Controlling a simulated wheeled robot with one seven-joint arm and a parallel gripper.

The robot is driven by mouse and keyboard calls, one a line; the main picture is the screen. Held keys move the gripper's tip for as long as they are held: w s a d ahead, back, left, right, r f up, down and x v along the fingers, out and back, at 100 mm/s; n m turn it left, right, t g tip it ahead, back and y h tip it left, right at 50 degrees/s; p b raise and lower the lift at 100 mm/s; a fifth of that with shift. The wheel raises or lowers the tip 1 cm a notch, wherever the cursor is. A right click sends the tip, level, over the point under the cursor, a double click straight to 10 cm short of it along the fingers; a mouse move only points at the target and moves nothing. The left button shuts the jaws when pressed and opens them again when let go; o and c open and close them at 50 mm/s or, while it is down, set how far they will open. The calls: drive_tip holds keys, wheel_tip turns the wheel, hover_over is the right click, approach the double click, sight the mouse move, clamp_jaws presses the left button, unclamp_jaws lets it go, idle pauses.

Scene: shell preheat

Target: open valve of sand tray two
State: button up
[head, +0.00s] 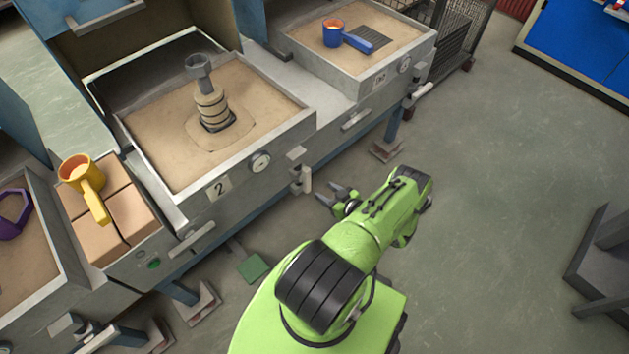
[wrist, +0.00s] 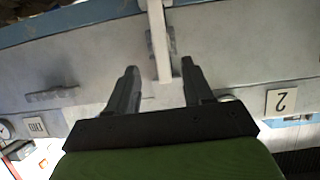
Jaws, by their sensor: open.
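Sand tray two (head: 283,128) is a grey metal box of sand with a number 2 plate (head: 219,187) and a round gauge (head: 260,162) on its front. Its valve lever (head: 306,180) is a pale bar hanging down at the tray's front right corner. My gripper (head: 335,197) is open and empty, just to the right of the lever in the head view. In the wrist view the pale lever (wrist: 158,45) runs down between my open fingers (wrist: 160,68). I cannot tell whether either finger touches it.
A dark metal part with rings (head: 212,107) stands in the sand. The neighbouring tray (head: 365,75) holds a blue ladle and has its own pale lever (head: 422,90). A yellow ladle (head: 85,180) rests on bricks at left.

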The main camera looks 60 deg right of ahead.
drive_tip(key=v, duration=0.4)
drive_tip(key=shift+s+p, duration=0.1)
drive_tip(key=shift+p, duration=0.25)
